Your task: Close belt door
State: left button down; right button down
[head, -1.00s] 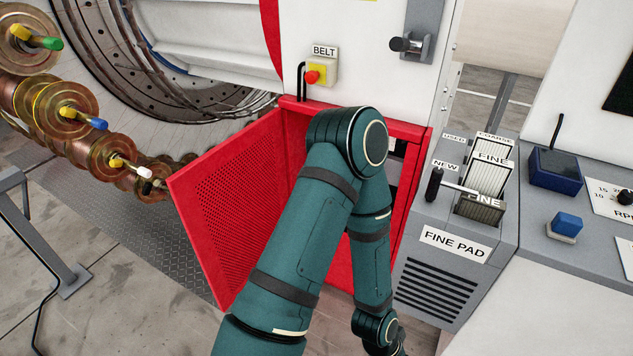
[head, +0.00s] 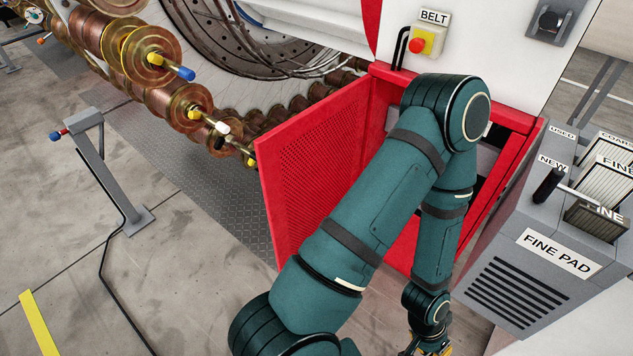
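The belt door (head: 318,165) is a red perforated panel in the head view. It stands open, swung out to the left from the left side of a red-framed opening (head: 515,165) under the BELT label (head: 433,17). My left arm crosses in front of the door's right part and the opening, hiding much of both. Its elbow is high and its forearm points down. Only a small part of my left gripper (head: 432,350) shows at the bottom edge, right of the door; its fingertips are cut off. My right gripper is out of view.
A red button on a yellow box (head: 424,42) sits above the opening. The grey FINE PAD cabinet (head: 540,270) stands close on the right. Copper spools (head: 150,60) line the upper left. A grey post (head: 110,180) with a cable stands left on open floor.

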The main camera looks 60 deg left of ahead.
aim_at(307, 164)
jog(key=k+j+z, duration=0.25)
jog(key=j, duration=0.45)
jog(key=k+j+z, duration=0.25)
jog(key=k+j, duration=0.15)
jog(key=j, duration=0.25)
jog(key=k+j+z, duration=0.25)
jog(key=k+j, duration=0.15)
jog(key=j, duration=0.2)
jog(key=k+j+z, duration=0.25)
jog(key=k+j, duration=0.15)
jog(key=k+j+u, duration=0.2)
jog(key=k, duration=0.25)
jog(key=k+j+u, duration=0.15)
jog(key=k+j, duration=0.15)
jog(key=k+j+u, duration=0.4)
jog(key=i+u, duration=0.1)
jog(key=u, duration=0.75)
